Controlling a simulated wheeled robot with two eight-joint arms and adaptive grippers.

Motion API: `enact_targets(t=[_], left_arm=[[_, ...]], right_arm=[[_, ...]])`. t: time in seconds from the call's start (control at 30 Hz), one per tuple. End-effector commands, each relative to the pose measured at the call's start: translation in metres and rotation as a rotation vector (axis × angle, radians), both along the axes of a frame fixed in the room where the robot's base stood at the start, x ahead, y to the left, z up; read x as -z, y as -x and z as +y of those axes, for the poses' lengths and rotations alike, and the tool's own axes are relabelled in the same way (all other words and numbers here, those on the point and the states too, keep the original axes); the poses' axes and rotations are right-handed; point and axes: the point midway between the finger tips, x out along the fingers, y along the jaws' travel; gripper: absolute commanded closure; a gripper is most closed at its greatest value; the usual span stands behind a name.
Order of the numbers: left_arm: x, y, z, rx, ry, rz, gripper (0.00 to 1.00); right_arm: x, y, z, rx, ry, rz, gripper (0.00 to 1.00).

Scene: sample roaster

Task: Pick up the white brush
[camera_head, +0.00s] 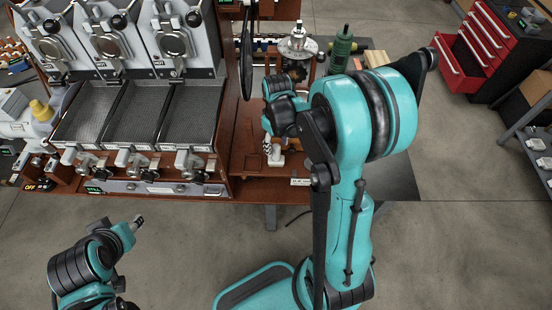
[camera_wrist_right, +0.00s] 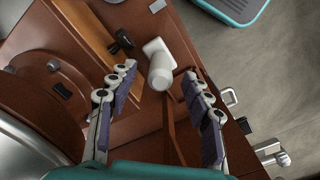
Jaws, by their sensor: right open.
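A white brush (camera_wrist_right: 160,68) with a rounded end and a blocky base shows in the right wrist view, on the brown wooden surface. In the head view a small white piece (camera_head: 276,159), seemingly the same brush, shows just below my right wrist. My right gripper (camera_wrist_right: 161,75) is open. Its two fingers stand on either side of the brush in the picture, with gaps on both sides; I cannot tell how far below the fingertips it is. In the head view my right arm hides much of this spot.
The sample roaster (camera_head: 140,110) with its mesh trays fills the left. A dark-green cylindrical item (camera_head: 342,48) and a metal-topped device (camera_head: 298,45) stand behind my right wrist. A red drawer cabinet (camera_head: 488,45) stands at the upper right. The floor in front is clear.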

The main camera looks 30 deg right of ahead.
Motion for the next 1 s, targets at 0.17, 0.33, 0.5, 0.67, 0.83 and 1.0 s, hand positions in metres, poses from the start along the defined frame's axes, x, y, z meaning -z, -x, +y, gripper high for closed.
enact_targets(t=[0.17,0.33,0.5,0.67,0.83,1.0], left_arm=[[0.01,0.0,0.0,0.0,0.0,0.0,0.6],[0.01,0.0,0.0,0.0,0.0,0.0,0.6],[0.01,0.0,0.0,0.0,0.0,0.0,0.6],[0.01,0.0,0.0,0.0,0.0,0.0,0.6],[0.01,0.0,0.0,0.0,0.0,0.0,0.6],[0.01,0.0,0.0,0.0,0.0,0.0,0.6]], right_arm=[[0.028,-0.003,0.002,0.0,0.0,-0.001,0.5],[0.033,-0.003,0.002,0.001,0.0,-0.001,0.5],[0.033,-0.003,0.002,0.001,0.0,-0.001,0.55],[0.033,-0.003,0.002,0.001,0.0,-0.001,0.98],[0.033,-0.003,0.002,0.001,0.0,-0.001,1.0],[0.032,-0.003,0.002,0.001,0.001,-0.001,1.0]])
